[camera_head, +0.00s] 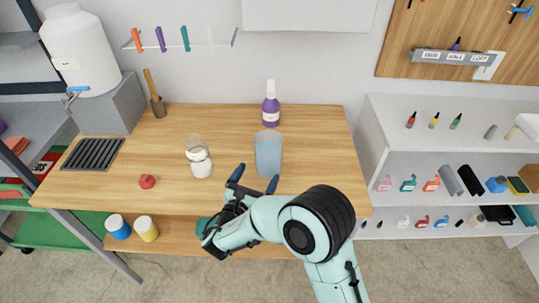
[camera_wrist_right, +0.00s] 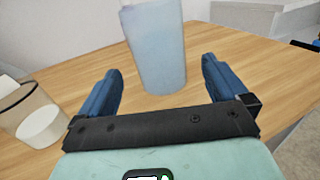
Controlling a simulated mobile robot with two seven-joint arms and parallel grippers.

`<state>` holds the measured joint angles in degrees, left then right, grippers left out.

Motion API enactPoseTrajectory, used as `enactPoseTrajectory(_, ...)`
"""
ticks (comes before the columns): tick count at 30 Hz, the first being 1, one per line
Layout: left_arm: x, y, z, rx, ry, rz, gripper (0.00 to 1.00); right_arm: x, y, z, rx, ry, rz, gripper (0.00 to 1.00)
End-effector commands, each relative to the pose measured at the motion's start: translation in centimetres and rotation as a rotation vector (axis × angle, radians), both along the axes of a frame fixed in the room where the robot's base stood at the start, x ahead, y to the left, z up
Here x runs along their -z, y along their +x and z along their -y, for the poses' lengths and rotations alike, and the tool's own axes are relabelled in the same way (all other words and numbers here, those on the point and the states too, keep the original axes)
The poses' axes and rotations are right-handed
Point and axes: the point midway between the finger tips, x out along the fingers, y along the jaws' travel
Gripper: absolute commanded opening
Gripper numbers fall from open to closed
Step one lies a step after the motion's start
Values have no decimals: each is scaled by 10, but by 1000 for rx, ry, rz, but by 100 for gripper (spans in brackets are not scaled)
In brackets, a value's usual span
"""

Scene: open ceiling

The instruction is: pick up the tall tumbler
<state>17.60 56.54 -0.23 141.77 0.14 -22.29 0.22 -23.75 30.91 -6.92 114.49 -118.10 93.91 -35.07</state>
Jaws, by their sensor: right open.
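The tall tumbler (camera_head: 268,154) is a bluish, translucent cup standing upright on the wooden table. My right gripper (camera_head: 254,181) is in front of it, with its two blue fingers apart and pointing towards it. In the right wrist view, the tumbler (camera_wrist_right: 156,48) stands just beyond the open fingers (camera_wrist_right: 161,85), roughly centred between them, with its top cut off by the frame. Nothing is between the fingers. My left gripper does not show.
A glass jar with white contents (camera_head: 200,164) stands left of the tumbler, also close on the left in the wrist view (camera_wrist_right: 30,115). A purple bottle (camera_head: 271,108) stands behind it. A red object (camera_head: 147,181) lies further left. The table's right side (camera_head: 325,150) is clear.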

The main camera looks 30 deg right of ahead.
Motion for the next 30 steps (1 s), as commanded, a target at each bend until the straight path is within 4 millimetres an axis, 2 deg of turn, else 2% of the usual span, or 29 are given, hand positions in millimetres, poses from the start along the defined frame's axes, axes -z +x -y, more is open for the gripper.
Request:
enactPoseTrajectory(3, -1, 0, 0, 1, -1, -2, 76, 0, 13, 19, 3, 1, 1, 100)
enactPoseTrajectory(11, -2, -1, 0, 1, -1, -4, 76, -1, 27, 36, 0, 0, 0, 100)
enactPoseTrajectory(20, -7, 0, 0, 2, -1, -4, 76, -4, 54, 67, 2, 1, -1, 100)
enactPoseTrajectory(30, -7, 0, 0, 2, -2, -3, 76, -4, 60, 73, -1, 1, -1, 100)
